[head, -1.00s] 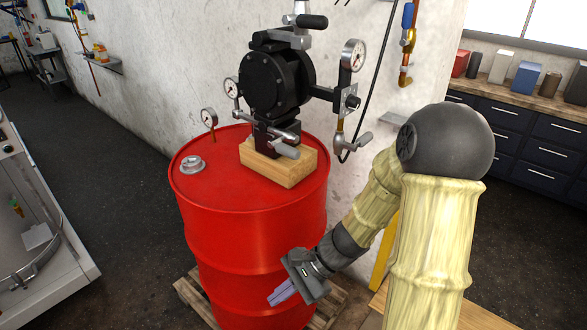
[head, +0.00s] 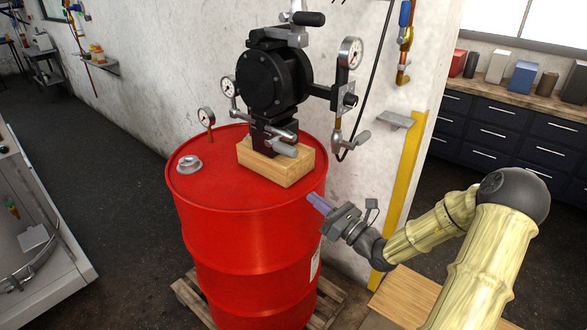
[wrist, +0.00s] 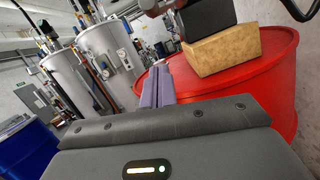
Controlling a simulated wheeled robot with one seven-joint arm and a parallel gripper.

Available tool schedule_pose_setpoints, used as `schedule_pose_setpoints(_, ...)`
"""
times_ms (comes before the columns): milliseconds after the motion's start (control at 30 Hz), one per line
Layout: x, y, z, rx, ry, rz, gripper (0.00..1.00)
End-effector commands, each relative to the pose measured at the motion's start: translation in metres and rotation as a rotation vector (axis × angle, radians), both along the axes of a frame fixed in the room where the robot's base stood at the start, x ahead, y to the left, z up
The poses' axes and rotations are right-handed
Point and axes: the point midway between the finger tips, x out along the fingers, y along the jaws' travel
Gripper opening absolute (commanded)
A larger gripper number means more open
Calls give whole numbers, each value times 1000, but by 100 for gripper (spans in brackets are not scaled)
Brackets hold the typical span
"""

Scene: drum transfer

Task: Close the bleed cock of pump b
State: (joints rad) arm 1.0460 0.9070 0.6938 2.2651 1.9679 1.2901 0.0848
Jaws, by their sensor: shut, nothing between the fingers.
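A black pump (head: 272,85) stands on a wooden block (head: 290,166) on top of a red drum (head: 245,225). A small cock with a grey lever (head: 358,140) hangs below the gauge at the pump's right. Another grey lever (head: 282,149) sits at the pump's foot. No label tells which is the bleed cock or which pump this is. My gripper (head: 312,198) is shut and empty beside the drum's upper right rim, below and apart from both levers. In the wrist view its purple fingers (wrist: 158,82) lie together, left of the wooden block (wrist: 222,50).
Gauges (head: 350,53) stick out around the pump. A black hose runs down behind the right-hand cock. A grey wall shelf (head: 396,120) and a yellow post (head: 408,170) stand to the right. A wooden surface (head: 405,295) lies below my arm. The drum stands on a pallet (head: 190,296).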

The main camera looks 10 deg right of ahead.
Motion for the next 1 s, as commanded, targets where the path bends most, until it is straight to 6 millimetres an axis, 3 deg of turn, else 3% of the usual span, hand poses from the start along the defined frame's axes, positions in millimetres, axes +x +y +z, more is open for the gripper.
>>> schedule_pose_setpoints(267, 18, 13, 7, -2, -1, 5, 0)
schedule_pose_setpoints(733, 84, 57, 29, -2, -1, 4, 0)
schedule_pose_setpoints(800, 83, 51, 44, -5, -2, 1, 0)
schedule_pose_setpoints(1000, 85, 48, 62, -4, 0, 2, 0)
